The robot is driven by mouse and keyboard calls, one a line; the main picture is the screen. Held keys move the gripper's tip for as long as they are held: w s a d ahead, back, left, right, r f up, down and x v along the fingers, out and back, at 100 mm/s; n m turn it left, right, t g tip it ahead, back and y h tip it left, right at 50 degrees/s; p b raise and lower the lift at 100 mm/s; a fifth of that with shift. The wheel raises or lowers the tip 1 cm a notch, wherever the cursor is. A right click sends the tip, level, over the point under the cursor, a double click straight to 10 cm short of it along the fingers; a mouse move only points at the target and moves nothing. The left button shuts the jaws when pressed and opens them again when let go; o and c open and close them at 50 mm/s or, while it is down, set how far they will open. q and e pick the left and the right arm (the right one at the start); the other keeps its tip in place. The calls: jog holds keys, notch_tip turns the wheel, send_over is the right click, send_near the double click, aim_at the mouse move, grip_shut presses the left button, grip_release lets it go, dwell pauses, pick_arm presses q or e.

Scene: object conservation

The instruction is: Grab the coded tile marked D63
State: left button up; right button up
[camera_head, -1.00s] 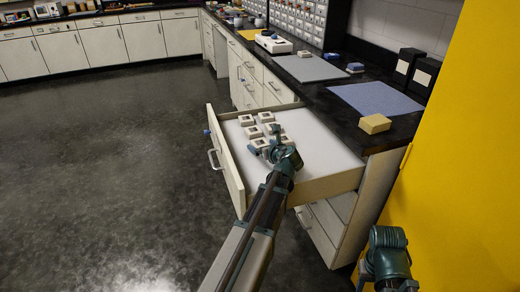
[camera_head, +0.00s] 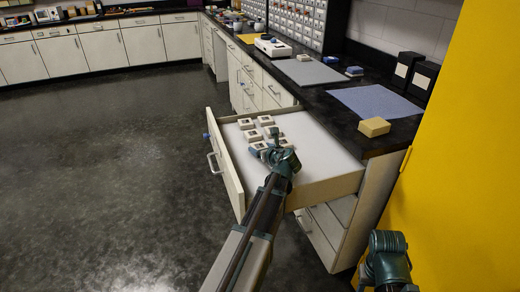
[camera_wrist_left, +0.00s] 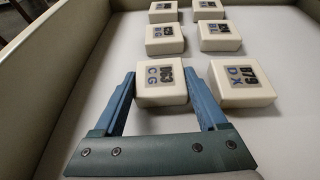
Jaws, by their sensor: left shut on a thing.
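The coded tile (camera_wrist_left: 161,84) between my left fingers is a cream block with a dark label; its code is partly legible, ending in 63, with CG below. It is the near-left tile in the open drawer. My left gripper (camera_wrist_left: 160,72) is shut on it, one finger along each side. In the head view the left gripper (camera_head: 268,150) reaches down to the near end of the tile group and partly hides it. The tile appears to rest on the drawer floor, though I cannot tell for certain.
A tile marked B79 DX (camera_wrist_left: 241,82) sits close to the right finger. Several more tiles (camera_wrist_left: 165,38) stand in two columns beyond. The drawer front (camera_head: 226,168) is at the left; bare drawer floor (camera_head: 318,150) lies right.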

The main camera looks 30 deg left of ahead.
pick_arm(q)
notch_tip(320, 180, up, 10)
jog(key=p, duration=1)
